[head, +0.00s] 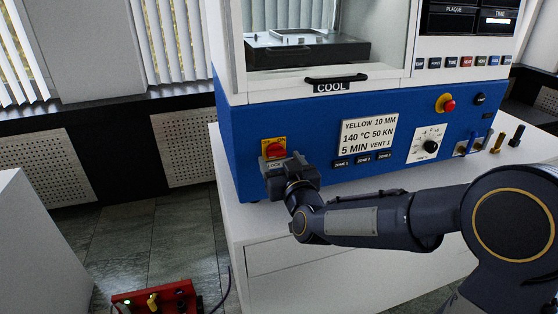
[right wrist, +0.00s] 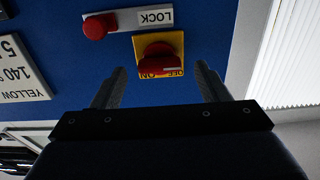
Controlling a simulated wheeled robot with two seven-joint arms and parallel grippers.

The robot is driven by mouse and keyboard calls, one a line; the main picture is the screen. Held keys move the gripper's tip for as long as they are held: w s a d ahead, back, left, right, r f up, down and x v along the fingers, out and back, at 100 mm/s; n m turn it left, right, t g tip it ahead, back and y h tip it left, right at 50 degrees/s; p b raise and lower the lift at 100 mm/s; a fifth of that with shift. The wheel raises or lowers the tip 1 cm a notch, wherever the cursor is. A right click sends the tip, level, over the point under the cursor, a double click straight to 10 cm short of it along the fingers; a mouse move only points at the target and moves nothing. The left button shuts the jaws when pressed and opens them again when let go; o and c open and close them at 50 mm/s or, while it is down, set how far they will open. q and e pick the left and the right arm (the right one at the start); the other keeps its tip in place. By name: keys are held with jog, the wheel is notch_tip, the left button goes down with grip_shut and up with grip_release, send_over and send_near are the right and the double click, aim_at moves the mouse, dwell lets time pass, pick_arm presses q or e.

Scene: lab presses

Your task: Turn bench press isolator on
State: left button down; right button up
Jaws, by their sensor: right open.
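The bench press isolator is a red rotary knob (head: 274,150) on a yellow plate at the lower left of the blue press front. In the right wrist view the knob (right wrist: 158,62) shows upside down, with ON and OFF lettering along the plate edge and a pale mark on the knob. I cannot tell for sure which word the mark points to. My right gripper (right wrist: 158,84) is open, its two fingers on either side of the knob and apparently short of it. In the head view this gripper (head: 285,166) covers the area just below the plate. My left gripper is out of view.
A LOCK label with a red button (right wrist: 97,27) is beside the isolator. A printed card (head: 368,135), zone buttons, a dial (head: 430,146) and a red stop button (head: 448,105) lie to the right. A red power box (head: 155,300) is on the floor.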

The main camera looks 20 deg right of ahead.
jog(key=shift+w, duration=0.75)
